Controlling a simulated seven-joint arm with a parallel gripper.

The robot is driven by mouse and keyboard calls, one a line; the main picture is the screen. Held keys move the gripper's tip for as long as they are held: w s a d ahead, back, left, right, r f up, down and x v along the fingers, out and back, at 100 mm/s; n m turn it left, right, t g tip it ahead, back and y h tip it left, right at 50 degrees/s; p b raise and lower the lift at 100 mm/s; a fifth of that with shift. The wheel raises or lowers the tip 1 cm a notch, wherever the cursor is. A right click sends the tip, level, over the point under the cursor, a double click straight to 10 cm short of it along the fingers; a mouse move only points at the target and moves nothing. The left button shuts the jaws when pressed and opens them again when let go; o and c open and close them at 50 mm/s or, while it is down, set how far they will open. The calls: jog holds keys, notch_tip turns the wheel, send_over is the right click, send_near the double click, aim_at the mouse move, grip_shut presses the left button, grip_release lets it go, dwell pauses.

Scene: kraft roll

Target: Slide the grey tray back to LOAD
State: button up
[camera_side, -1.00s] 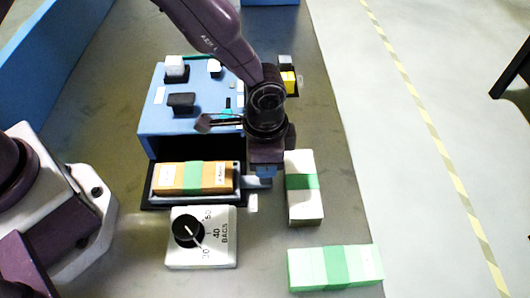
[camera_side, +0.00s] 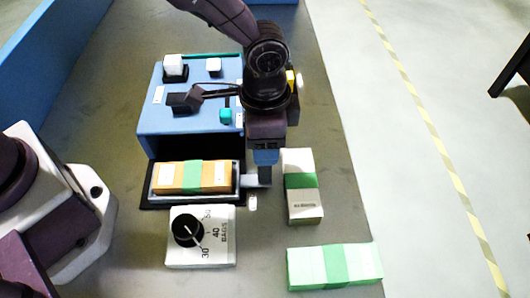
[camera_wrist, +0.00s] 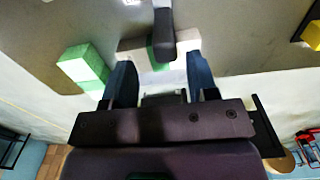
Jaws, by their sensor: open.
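The grey tray (camera_side: 196,198) sits low in front of the blue machine and carries a brown kraft bundle (camera_side: 170,177) with a green band. A short grey handle (camera_side: 256,181) sticks out from the tray's right end. My gripper (camera_side: 266,178) points down at this handle in the side view; its far finger is hidden. In the wrist view my gripper (camera_wrist: 160,80) is open, and a dark bar (camera_wrist: 164,35), which looks like the handle, lies ahead between the two blue fingers. I cannot tell if they touch it. No LOAD marking is readable.
A white bundle with a green band (camera_side: 302,207) stands close to the right of my gripper. A pale green bundle (camera_side: 335,266) lies at the front right. A white dial box (camera_side: 215,250) stands in front of the tray. The blue machine (camera_side: 190,123) is behind.

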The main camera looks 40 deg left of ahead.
notch_tip(320, 180, up, 7)
jog(key=shift+f, duration=0.15)
jog(key=shift+s+f, duration=0.1)
jog(key=shift+s, duration=0.05)
jog(key=s+a+r+n+t, duration=0.2)
jog(key=s+a+r+n, duration=0.2)
jog(key=s+a+r, duration=0.3)
jog(key=s+a+r+n+t, duration=0.3)
jog(key=s+a+r+n, duration=0.2)
jog(key=a, duration=1.1)
notch_tip(320, 180, up, 4)
jog(key=shift+s+a+r+t, duration=0.1)
jog(key=shift+s+a+t, duration=0.2)
jog(key=shift+s, duration=0.8)
